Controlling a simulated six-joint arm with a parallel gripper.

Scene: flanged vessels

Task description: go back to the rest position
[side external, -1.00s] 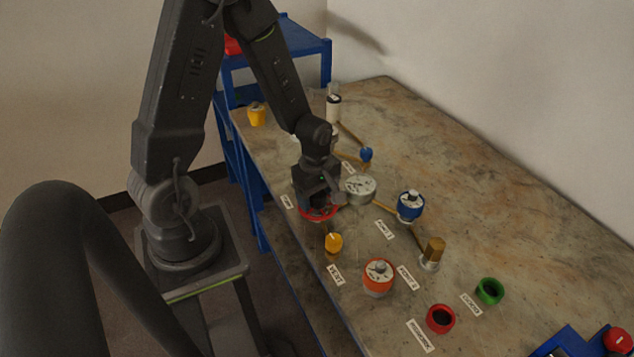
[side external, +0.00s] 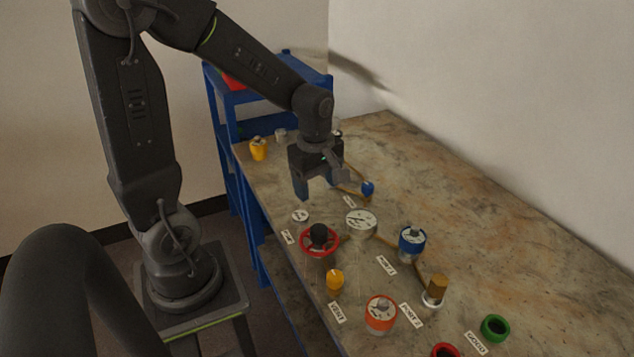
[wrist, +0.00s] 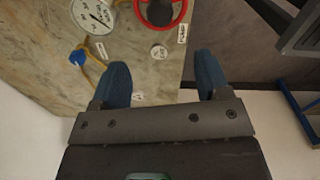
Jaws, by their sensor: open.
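My gripper (side external: 318,188) hangs above the far half of the table, open and empty, with its fingers pointing down. The wrist view also shows my gripper (wrist: 162,85), its two blue fingers spread wide with nothing between them. Below it and nearer the camera stands a red handwheel (side external: 319,241) with a dark hub, clear of the fingers. The handwheel (wrist: 163,10) is cut off by the top edge of the wrist view. A round white gauge (side external: 361,222) sits beside the handwheel, and the gauge (wrist: 93,15) also shows at the upper left of the wrist view.
A blue-topped vessel (side external: 412,241), an orange-topped vessel (side external: 380,313), a yellow knob (side external: 335,281), a brass fitting (side external: 435,289) and a green ring (side external: 495,327) stand on the table (side external: 520,230). A blue rack (side external: 225,130) is at the back left. The table's right side is clear.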

